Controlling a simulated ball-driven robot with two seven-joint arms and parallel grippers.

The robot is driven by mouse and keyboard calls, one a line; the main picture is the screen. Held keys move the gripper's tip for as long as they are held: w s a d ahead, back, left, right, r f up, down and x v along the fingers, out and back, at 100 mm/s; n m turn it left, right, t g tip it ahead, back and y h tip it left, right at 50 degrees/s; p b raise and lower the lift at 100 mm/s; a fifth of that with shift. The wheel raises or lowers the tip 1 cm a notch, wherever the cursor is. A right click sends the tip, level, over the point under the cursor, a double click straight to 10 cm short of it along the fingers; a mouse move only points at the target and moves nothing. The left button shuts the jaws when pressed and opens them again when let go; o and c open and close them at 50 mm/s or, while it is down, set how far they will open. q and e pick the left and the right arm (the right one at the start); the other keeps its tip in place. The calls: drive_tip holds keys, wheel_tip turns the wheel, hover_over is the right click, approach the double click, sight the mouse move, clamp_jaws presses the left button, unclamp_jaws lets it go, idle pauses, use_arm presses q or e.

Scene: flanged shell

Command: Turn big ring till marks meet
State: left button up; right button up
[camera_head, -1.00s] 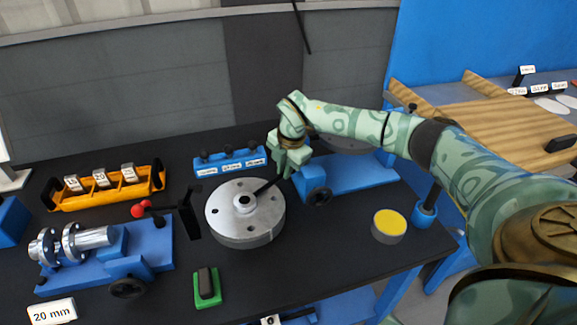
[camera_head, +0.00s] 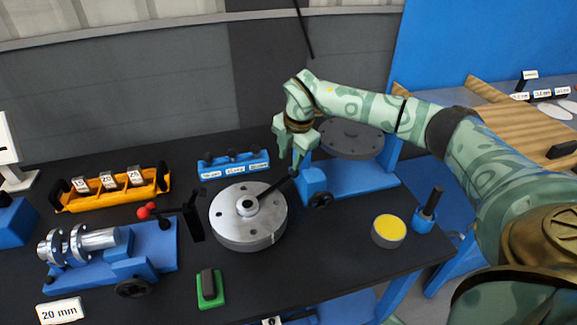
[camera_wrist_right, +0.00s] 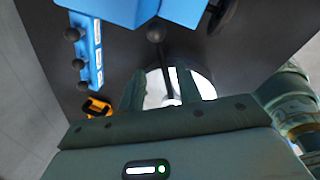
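A thick silver flanged disc (camera_head: 232,226), which looks like the big ring, lies flat on the black table. A black bar (camera_head: 274,188) runs from its hub toward the back right and ends in a dark knob. My right gripper (camera_head: 291,162) is over the bar's outer end with its fingers apart. In the right wrist view the bar (camera_wrist_right: 167,72) shows between the open fingers of my right gripper (camera_wrist_right: 160,88), with the knob beyond. I cannot make out the alignment marks. My left gripper is not in view.
A blue stand with a dark disc (camera_head: 352,141) is behind and right of my right gripper. A blue knobbed rack (camera_head: 233,165) stands behind the silver disc. A red-knobbed lever (camera_head: 150,211) is at left, and a yellow-topped puck (camera_head: 389,230) at right.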

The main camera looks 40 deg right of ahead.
wheel_tip(320, 180, up, 9)
drive_tip(key=s+p, duration=0.1)
drive_tip(key=s, duration=0.1)
drive_tip(key=shift+d, duration=0.15)
idle(0.4)
